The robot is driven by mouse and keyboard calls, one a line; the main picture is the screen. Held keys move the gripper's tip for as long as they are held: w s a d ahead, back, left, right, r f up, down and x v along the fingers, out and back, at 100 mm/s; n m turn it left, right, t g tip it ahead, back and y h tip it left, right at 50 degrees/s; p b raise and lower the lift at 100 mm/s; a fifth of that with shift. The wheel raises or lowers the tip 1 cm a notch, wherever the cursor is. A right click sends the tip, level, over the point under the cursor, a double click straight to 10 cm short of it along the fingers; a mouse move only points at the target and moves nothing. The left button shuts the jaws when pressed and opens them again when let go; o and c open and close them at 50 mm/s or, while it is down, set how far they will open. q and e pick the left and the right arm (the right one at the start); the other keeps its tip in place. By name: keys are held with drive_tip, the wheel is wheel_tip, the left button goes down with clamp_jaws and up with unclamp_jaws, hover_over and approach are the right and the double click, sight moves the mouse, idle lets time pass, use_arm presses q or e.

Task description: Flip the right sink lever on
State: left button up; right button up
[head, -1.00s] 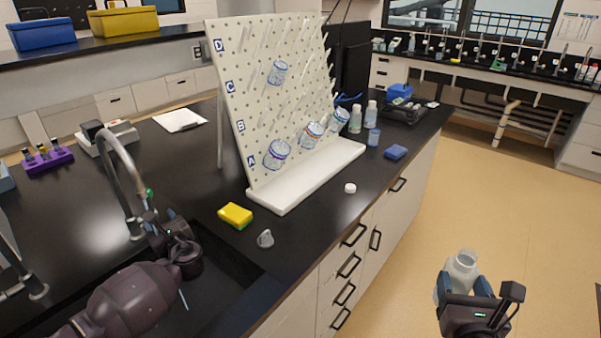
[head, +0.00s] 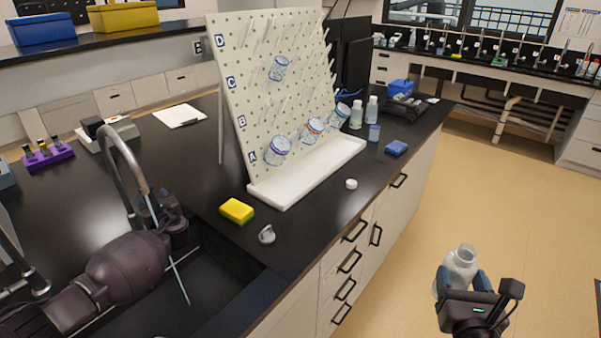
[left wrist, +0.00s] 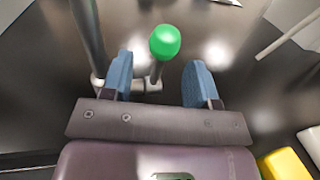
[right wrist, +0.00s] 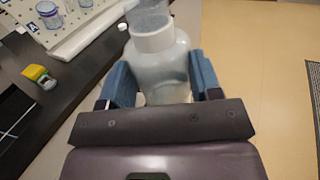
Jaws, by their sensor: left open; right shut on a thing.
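The tap (head: 113,165) curves over the black sink (head: 215,285). In the left wrist view its green-knobbed lever (left wrist: 165,42) stands beyond and between the fingertips of my open left gripper (left wrist: 158,82), with space on both sides. In the head view my left gripper (head: 158,208) is beside the spout and the green knob is hidden. A thin pale line (head: 180,280), looking like a water stream, slants down into the sink. My right gripper (head: 463,283) is shut on a white translucent bottle (head: 461,262), held over the floor; the bottle also shows in the right wrist view (right wrist: 155,70).
A yellow sponge (head: 237,210) and a grey cap-like piece (head: 266,235) lie right of the sink. A pegboard rack (head: 265,105) holding several beakers stands behind. A white cap (head: 351,184) lies near the counter edge. Another tap (head: 22,270) is at the far left.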

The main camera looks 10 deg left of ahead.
use_arm(q)
drive_tip(key=shift+x, duration=1.55)
clamp_jaws()
